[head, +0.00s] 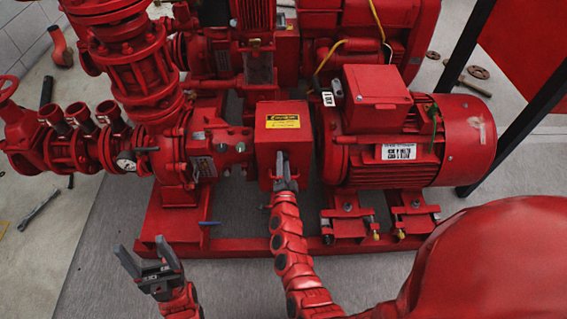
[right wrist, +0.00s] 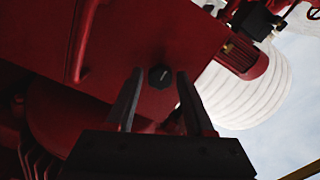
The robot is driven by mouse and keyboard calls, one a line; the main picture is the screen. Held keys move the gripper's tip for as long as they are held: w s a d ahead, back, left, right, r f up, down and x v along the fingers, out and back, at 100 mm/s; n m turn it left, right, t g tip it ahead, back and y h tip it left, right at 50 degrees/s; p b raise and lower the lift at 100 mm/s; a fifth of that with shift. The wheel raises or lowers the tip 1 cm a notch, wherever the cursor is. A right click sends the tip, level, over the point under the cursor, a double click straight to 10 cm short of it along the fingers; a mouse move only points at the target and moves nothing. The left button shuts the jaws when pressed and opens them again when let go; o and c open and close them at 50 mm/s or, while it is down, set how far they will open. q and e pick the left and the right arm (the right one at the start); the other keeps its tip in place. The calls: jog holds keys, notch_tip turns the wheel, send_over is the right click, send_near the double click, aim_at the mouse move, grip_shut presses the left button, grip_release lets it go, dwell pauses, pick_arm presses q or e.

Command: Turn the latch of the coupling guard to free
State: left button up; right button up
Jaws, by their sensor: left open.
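The coupling guard (head: 266,141) is a red box with a yellow label, between the pump and the motor. In the right wrist view, a dark hexagonal knob, apparently the latch (right wrist: 161,77), sits on a red face of the guard (right wrist: 130,45). My right gripper (head: 281,160) is at the guard's front face. Its fingers stand apart, one on each side of the knob, with a visible gap on both sides; contact is not seen. In the head view my gripper hides the knob. My left gripper (head: 138,254) is open and empty, low at the left, in front of the red base frame.
The red motor (head: 430,140) stands right of the guard, and the pump casing (head: 205,160) with pipes stands left. A blue-handled valve (head: 209,223) sticks out at the base frame's front. Tools lie on the floor at the left. The floor before the base frame is clear.

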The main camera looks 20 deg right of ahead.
jog(key=shift+o, duration=0.7)
jog(key=p+v, duration=0.2)
jog(key=v, duration=1.5)
jog(key=shift+s+p, duration=0.25)
jog(key=shift+p, duration=0.1)
jog(key=shift+r, duration=0.15)
